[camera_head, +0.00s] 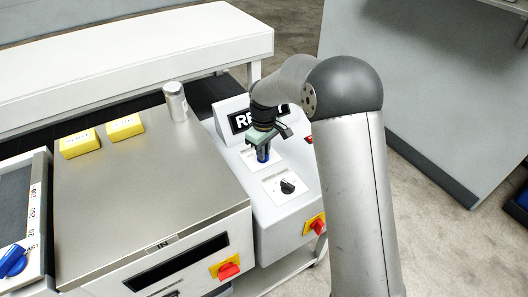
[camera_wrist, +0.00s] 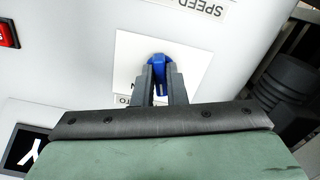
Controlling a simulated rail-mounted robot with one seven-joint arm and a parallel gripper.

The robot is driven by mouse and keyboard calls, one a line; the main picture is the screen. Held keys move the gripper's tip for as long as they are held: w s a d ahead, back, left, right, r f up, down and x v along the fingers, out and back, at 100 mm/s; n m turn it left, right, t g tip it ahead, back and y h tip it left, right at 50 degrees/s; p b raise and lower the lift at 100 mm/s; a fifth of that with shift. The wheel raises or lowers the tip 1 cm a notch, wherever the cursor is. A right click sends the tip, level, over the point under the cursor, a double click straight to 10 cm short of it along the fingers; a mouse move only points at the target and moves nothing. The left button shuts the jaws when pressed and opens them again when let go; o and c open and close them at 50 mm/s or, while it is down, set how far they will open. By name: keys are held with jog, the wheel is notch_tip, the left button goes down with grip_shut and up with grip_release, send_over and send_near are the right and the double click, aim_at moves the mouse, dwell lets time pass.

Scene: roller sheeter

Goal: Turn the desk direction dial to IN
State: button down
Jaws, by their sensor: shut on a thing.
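A blue dial (camera_head: 263,155) sits on a white plate on the grey sloped console. It also shows in the wrist view (camera_wrist: 159,61), with the white plate (camera_wrist: 128,50) around it. My gripper (camera_head: 262,148) points down over it, and in the wrist view its two dark fingers (camera_wrist: 161,84) are shut on the blue dial, one on each side. The lettering on the plate is mostly hidden behind the fingers, so I cannot read the dial's setting.
A black dial (camera_head: 287,187) is on another white plate nearer the front. A red button (camera_wrist: 8,33) lies beside the plate. A sign panel (camera_head: 243,120) stands behind my gripper. A metal can (camera_head: 175,101) and yellow blocks (camera_head: 125,127) are to the left.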

jog(key=m+b, duration=0.1)
jog(key=m, duration=0.4)
jog(key=shift+a+m, duration=0.1)
jog(key=shift+m, duration=0.2)
jog(key=shift+a+r+m+b, duration=0.1)
jog(key=shift+m+b, duration=0.4)
jog(key=shift+m, duration=1.6)
jog(key=c, duration=1.5)
grip_release()
jog(key=shift+o, duration=0.2)
notch_tip(320, 180, up, 17)
jog(key=shift+r, duration=0.2)
